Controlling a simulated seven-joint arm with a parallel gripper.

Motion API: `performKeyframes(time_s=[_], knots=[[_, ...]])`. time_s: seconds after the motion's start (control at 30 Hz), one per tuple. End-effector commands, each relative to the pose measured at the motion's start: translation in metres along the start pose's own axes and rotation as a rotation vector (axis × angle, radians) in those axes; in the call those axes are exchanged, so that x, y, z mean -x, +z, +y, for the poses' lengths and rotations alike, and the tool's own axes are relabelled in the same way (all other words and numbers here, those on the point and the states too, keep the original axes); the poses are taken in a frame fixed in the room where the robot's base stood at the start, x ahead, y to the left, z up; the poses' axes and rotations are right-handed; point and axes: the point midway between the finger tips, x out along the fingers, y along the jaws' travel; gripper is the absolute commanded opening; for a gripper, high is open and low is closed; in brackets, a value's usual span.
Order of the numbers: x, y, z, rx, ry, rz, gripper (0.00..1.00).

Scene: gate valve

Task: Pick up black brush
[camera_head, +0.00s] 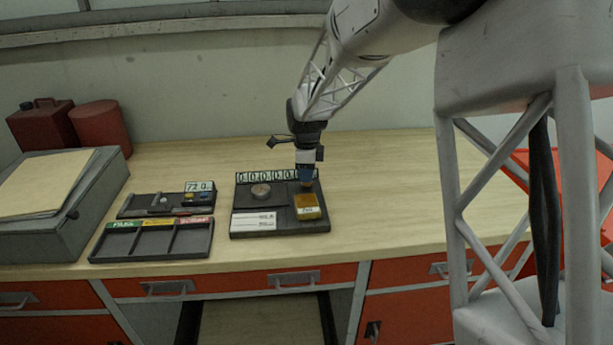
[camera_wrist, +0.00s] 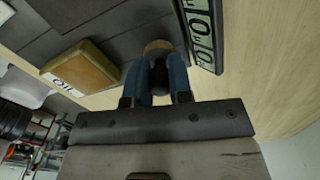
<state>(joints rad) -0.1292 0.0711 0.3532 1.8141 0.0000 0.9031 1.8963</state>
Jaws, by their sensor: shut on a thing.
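My gripper (camera_head: 306,175) points down over the back right part of a dark tray (camera_head: 240,222) on the workbench. In the wrist view its two blue fingers (camera_wrist: 159,68) are shut on a small black thing, which I take to be the black brush (camera_wrist: 160,78). A round tan end (camera_wrist: 157,46) shows just beyond the fingertips. The fingers hide much of the brush. In the head view the brush is mostly hidden by the gripper, and I cannot tell whether it touches the tray.
Two smaller trays (camera_head: 150,242) (camera_head: 140,208) stand left. The bench (camera_head: 400,190) to the right is clear.

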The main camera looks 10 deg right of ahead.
Motion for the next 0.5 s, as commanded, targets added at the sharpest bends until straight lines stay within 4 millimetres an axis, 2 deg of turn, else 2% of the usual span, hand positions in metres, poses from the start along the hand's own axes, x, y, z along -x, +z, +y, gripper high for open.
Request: performKeyframes(time_s=[0.2, 0.5], knots=[[0.028, 0.000, 0.000, 0.000, -0.003, -0.001, 0.00], [0.030, -0.013, 0.039, 0.000, -0.001, 0.000, 0.00]])
